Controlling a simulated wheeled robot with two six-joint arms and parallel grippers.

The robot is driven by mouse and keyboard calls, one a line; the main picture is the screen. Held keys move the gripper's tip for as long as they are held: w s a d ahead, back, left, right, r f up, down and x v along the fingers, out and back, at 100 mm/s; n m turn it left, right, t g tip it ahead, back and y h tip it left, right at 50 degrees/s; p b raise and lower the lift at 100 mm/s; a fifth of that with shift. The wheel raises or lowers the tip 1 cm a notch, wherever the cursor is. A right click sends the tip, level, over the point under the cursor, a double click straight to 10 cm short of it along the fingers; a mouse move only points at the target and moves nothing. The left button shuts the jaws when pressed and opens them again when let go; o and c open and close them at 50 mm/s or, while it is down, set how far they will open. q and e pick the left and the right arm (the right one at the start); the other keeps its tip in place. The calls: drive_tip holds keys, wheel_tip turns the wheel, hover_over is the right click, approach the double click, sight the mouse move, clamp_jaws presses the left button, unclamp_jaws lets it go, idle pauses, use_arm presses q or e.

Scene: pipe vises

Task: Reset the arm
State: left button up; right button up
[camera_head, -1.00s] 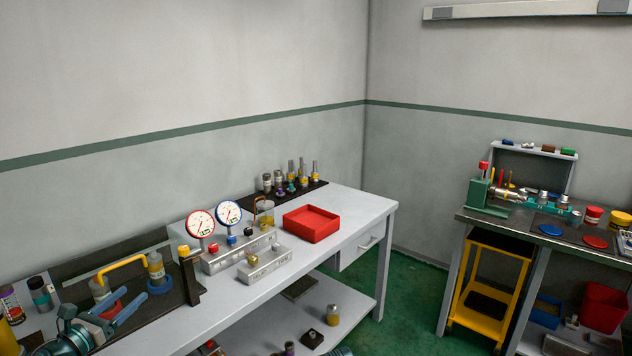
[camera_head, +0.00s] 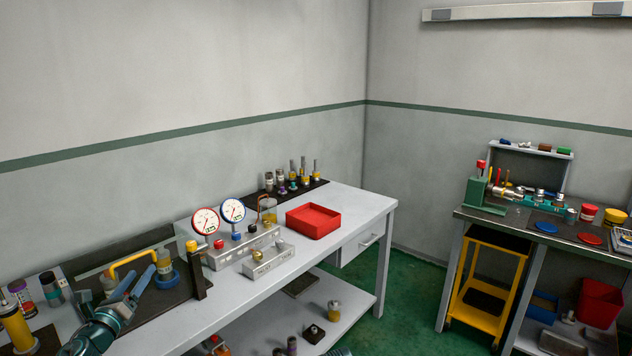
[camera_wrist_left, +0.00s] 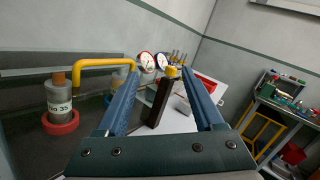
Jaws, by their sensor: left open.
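My left gripper (camera_head: 133,283) comes in from the lower left in the head view, with blue fingers. It is open and empty, raised in front of the left part of the white bench (camera_head: 225,310). In the left wrist view its two fingers (camera_wrist_left: 165,95) stand wide apart with nothing between them but the view of the bench behind. A dark upright post (camera_head: 195,270) with a yellow top stands to the right of the gripper.
A yellow bent pipe (camera_head: 130,262) and a grey-and-amber cylinder (camera_head: 165,268) stand behind the gripper. Two gauges (camera_head: 206,222) and a red tray (camera_head: 313,222) are farther right. A second bench (camera_head: 540,232) stands at the right.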

use_arm(q)
drive_tip(key=d+f+n+g+y+p, duration=0.1)
drive_tip(key=d+f+n+g+y, duration=0.3)
drive_tip(key=d+n, duration=0.55)
drive_tip(key=d+f+n+g+y+p, duration=0.25)
drive_tip(key=d+f+n+g, duration=0.35)
drive_tip(key=n, duration=0.7)
drive_tip(key=s+d+f+n+g+h, duration=0.2)
drive_tip(key=s+d+f+n+g, duration=0.1)
drive_tip(key=s+d, duration=0.8)
drive_tip(key=s+d+f+n+g+h+p, duration=0.1)
drive_tip(key=s+d+f+n+g+h, duration=0.1)
drive_tip(key=s+d+f+g, duration=0.4)
drive_tip(key=s+d+f+n, duration=0.1)
drive_tip(key=s+d, duration=0.3)
drive_tip(key=d, duration=0.1)
drive_tip(key=shift+s+g, duration=0.3)
drive_tip(key=shift+s, duration=0.1)
